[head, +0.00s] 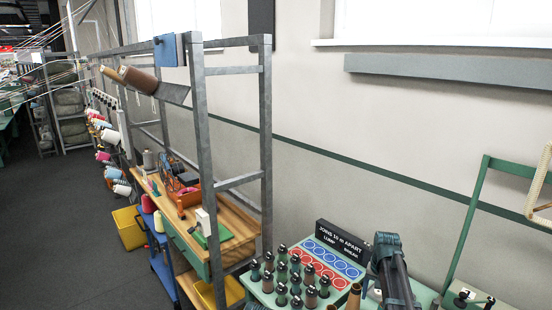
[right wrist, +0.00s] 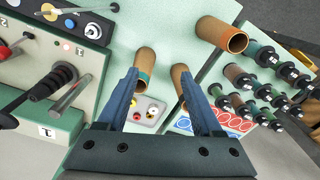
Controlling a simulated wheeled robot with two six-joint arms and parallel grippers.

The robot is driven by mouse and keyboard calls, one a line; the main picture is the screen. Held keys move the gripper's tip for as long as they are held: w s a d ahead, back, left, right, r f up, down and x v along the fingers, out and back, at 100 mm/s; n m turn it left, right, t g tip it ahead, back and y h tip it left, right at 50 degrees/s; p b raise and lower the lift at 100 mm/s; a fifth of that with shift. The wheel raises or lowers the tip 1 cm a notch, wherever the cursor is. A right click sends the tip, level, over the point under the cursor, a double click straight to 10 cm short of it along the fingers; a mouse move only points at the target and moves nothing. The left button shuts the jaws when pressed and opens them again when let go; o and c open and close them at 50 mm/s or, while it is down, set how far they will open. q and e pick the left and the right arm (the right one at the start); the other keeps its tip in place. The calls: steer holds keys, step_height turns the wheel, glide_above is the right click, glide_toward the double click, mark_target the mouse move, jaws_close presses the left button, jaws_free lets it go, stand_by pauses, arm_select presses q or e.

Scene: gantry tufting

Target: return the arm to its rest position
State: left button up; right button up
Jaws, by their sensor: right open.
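My right gripper (head: 391,262) shows at the lower right of the head view, dark and raised in front of the wall, beside the lump/break sign. In the right wrist view its two blue-grey fingers (right wrist: 160,75) stand apart with nothing held between them. The fingers reach over a pale green bench top (right wrist: 170,25). Brown tubes show near the fingertips, one by the left finger (right wrist: 146,61) and one by the right finger (right wrist: 180,80). I cannot tell how far the fingers are above them. My left gripper is in neither view.
A control box with levers (right wrist: 40,75) is at the left of the wrist view. A grey metal rack (head: 199,130) and green frame (head: 466,225) rise nearby. Dark floor (head: 50,220) lies left.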

steer(key=s+a+n, duration=0.3)
steer(key=s+a, duration=0.5)
steer(key=s, duration=0.3)
steer(key=s+a+n, duration=0.3)
steer(key=s+a, duration=0.4)
steer(key=s, duration=0.3)
steer(key=s+a+f+n+h+b, duration=0.1)
steer(key=s+a+f+n+b, duration=0.2)
steer(key=a+f+b, duration=0.8)
step_height(320, 180, down, 3)
steer(key=s+b, duration=0.2)
steer(key=b, duration=0.1)
steer(key=shift+n+g, duration=0.3)
steer(key=shift+n, duration=0.1)
steer(key=shift+a+r, duration=0.1)
